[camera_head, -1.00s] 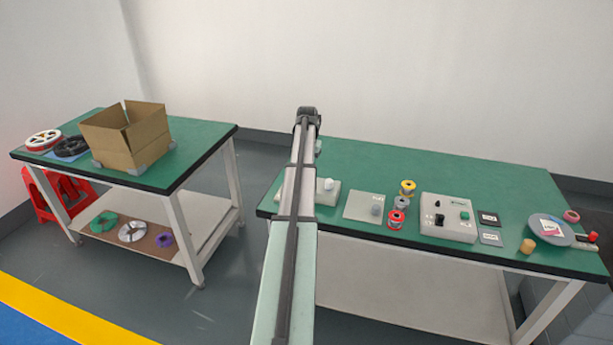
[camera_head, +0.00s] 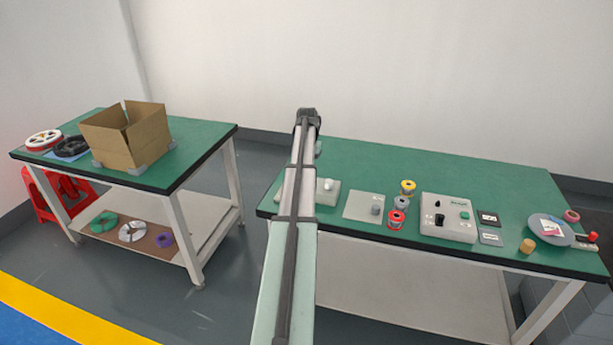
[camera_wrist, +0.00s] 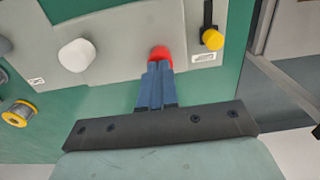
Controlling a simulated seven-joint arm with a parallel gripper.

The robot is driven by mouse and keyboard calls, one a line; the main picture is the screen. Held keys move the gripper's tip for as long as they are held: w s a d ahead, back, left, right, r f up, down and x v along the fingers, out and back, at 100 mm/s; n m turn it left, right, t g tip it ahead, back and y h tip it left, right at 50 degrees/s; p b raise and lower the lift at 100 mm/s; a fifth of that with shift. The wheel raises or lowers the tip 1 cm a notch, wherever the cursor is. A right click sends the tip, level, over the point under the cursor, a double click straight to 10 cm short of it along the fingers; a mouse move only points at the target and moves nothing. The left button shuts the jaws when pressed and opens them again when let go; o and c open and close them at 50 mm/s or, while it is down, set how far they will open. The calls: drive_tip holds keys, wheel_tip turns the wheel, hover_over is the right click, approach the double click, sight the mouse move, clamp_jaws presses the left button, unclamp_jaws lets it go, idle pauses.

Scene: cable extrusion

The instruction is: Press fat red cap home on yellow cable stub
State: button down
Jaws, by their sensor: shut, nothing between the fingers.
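The red cap (camera_wrist: 160,53) is in the wrist view, directly at the tips of my gripper (camera_wrist: 158,66). My blue fingers are closed together and seem to touch the cap's near side, with nothing between them. The fingers hide part of the cap, and whatever is under it cannot be seen. A yellow rounded piece (camera_wrist: 212,39) on a black strip stands to the right of the cap, apart from it, on the grey board (camera_wrist: 120,35). I cannot tell whether it is the cable stub. In the head view my arm hides the gripper and the red cap.
A white knob-like piece (camera_wrist: 76,55) stands on the board left of the cap. Spools (camera_head: 397,218), a grey control box (camera_head: 448,218) and a round grey dish (camera_head: 550,230) stand further right on the green bench. A cardboard box (camera_head: 125,136) is on the other table.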

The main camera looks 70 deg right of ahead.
drive_tip(key=shift+r, duration=3.4)
